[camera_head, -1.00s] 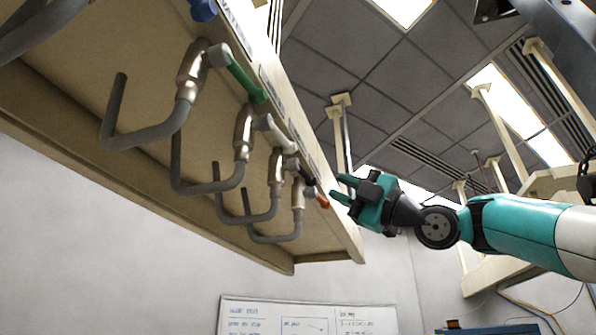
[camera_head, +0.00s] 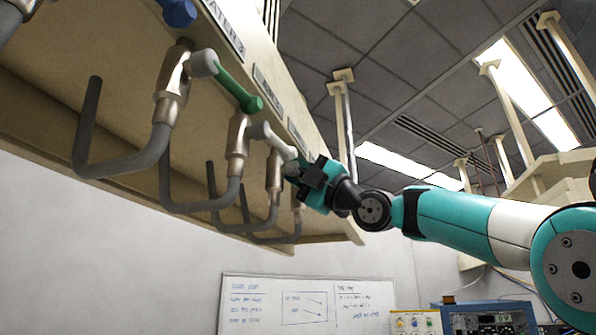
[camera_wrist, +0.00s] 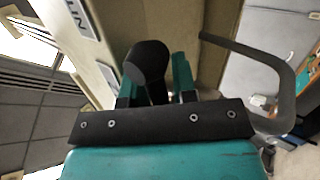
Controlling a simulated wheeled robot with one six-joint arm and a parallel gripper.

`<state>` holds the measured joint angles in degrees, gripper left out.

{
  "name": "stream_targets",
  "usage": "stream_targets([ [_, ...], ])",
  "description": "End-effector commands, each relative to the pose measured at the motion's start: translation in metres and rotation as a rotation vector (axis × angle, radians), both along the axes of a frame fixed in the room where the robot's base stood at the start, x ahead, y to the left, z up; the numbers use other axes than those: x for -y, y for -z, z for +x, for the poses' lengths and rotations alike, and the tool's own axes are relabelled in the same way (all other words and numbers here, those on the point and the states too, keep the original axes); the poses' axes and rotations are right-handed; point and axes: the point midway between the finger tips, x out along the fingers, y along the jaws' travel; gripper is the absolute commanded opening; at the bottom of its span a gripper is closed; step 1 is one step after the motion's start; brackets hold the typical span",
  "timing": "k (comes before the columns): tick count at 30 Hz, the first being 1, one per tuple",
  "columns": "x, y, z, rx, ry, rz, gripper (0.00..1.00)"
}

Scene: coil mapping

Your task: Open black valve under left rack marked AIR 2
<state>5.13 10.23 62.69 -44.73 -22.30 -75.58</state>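The black valve handle (camera_wrist: 147,62) shows in the wrist view as a dark rounded knob between my gripper's teal fingers. The fingers stand apart on either side, with a visible gap on the right; I cannot tell whether either touches it. In the head view my gripper (camera_head: 297,172) reaches the rack's underside row past the white handle and hides the black handle. A label (camera_wrist: 77,22) beside the handle in the wrist view partly reads "NIT". The label near the green handle (camera_head: 238,88) is small and hard to read.
The beige rack (camera_head: 330,225) carries the row of valves. Blue (camera_head: 178,12) and white (camera_head: 272,138) handles are nearby. Grey bent outlet pipes (camera_head: 203,205) hang below; one (camera_wrist: 275,75) is close right of my gripper. A whiteboard (camera_head: 305,305) is behind.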

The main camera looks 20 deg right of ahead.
Motion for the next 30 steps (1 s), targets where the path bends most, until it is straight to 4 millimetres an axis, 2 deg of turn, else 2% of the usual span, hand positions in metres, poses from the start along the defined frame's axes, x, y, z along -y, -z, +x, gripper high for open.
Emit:
stream_targets([
  [1,0.0,0.0,0.0,0.0,0.0,0.0,0.15],
  [3,0.0,0.0,0.0,0.0,0.0,0.0,0.0],
  [10,0.0,0.003,-0.001,-0.016,0.0,0.011,0.0],
  [19,0.0,0.013,0.0,-0.201,-0.001,0.146,0.0],
  [28,0.001,0.012,0.001,-0.216,0.0,0.155,0.0],
  [29,0.001,0.012,0.001,-0.216,0.0,0.155,0.2],
  [30,0.001,0.012,0.001,-0.215,0.0,0.155,0.26],
])
